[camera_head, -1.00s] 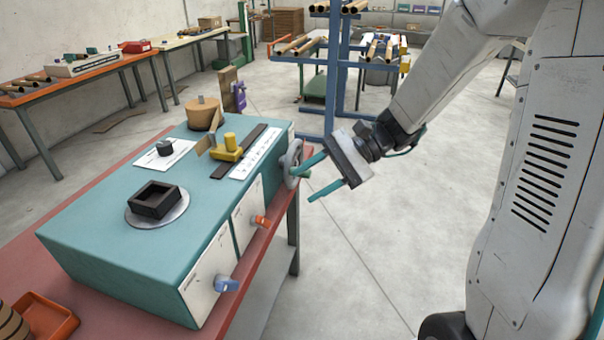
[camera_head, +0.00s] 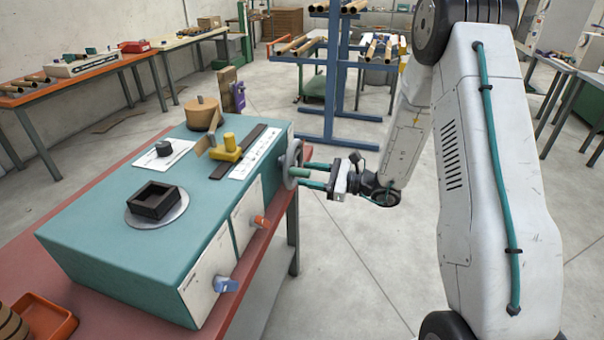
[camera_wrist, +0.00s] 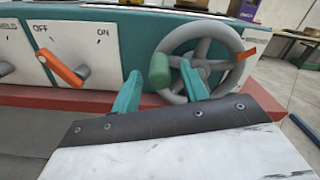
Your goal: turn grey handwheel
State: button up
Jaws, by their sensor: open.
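The grey handwheel (camera_head: 289,160) is on the end of the teal machine box (camera_head: 120,255), with spokes and a green handle. In the wrist view the handwheel (camera_wrist: 206,26) faces me and its green handle (camera_wrist: 160,70) is at the left of the rim. My gripper (camera_head: 314,175) is in front of the wheel, its two teal fingers pointing at it. In the wrist view my gripper (camera_wrist: 162,88) is open, with one finger left of the handle and one to its right. I cannot tell whether the fingertips touch the handle or wheel.
An orange switch (camera_wrist: 64,68) marked OFF and ON sits left of the wheel. A blue lever (camera_head: 227,284) is on the box's near front. The box stands on a red bench (camera_head: 95,322).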

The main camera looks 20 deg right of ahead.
jog(key=shift+x, duration=1.3)
grip_shut()
jog(key=shift+d, duration=0.1)
